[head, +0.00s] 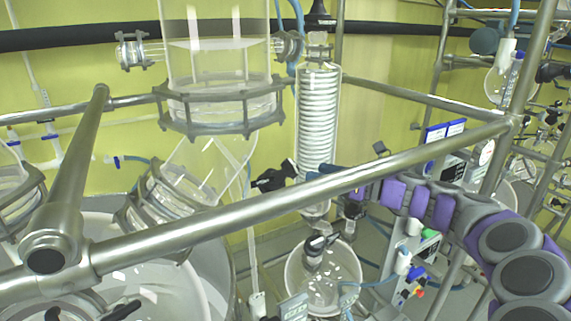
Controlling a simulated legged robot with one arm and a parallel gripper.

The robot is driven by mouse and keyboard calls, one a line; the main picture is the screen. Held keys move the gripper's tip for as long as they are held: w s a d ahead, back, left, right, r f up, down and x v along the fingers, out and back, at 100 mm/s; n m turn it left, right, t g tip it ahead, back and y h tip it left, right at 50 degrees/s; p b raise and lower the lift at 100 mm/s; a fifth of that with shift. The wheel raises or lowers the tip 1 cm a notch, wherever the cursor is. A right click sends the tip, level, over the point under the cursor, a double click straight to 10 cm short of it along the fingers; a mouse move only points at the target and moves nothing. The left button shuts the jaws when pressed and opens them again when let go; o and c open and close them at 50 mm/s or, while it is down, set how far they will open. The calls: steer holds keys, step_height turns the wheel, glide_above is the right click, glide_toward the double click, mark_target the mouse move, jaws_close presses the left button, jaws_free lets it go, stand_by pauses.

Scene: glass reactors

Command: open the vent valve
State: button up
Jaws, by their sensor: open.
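I cannot tell for sure which fitting is the vent valve. A black valve handle (275,180) sits left of the foot of the coiled glass condenser (318,120), above the steel rail. Another black-topped valve (318,243) sits lower, over a round glass flask (322,280). My arm, grey and purple, comes in from the right behind the rail. My gripper (325,172) is at the condenser's foot, a little right of the first black handle. It is open, with no object seen in it. The rail hides part of it, so contact cannot be told.
A thick steel rail (200,228) crosses the front diagonally, with an upright post (525,70) at right. A large glass vessel (218,60) with a metal clamp ring stands left of the condenser. A panel with coloured knobs (412,265) is below my arm.

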mark_target(295, 166)
steer(key=p+x, duration=0.1)
steer(key=x, duration=0.9)
steer(key=shift+w+a, duration=0.1)
steer(key=shift+a, duration=0.3)
steer(key=c, duration=1)
steer(key=shift+o, duration=0.2)
steer(key=shift+n+g, duration=0.3)
steer(key=n+g+p, duration=0.1)
steer(key=n, duration=0.1)
steer(key=n+g+y+p, duration=0.1)
steer(key=n+g+p, duration=0.2)
steer(key=n+g, duration=0.1)
steer(key=shift+s+n+p, duration=0.3)
steer(key=shift+n+p, duration=0.05)
steer(key=shift+n, duration=0.05)
steer(key=n+g, duration=0.2)
steer(key=n, duration=0.1)
steer(key=n+g, duration=0.2)
steer(key=shift+s+d+f+p, duration=0.1)
steer(key=shift+s+f+p, duration=0.05)
steer(key=shift+s+p, duration=0.2)
steer(key=shift+n+g+h, duration=0.4)
steer(key=shift+n+g, duration=0.2)
steer(key=shift+n, duration=0.3)
steer(key=shift+s+n+g, duration=0.1)
steer(key=shift+n+g, duration=0.3)
steer(key=shift+n, duration=0.1)
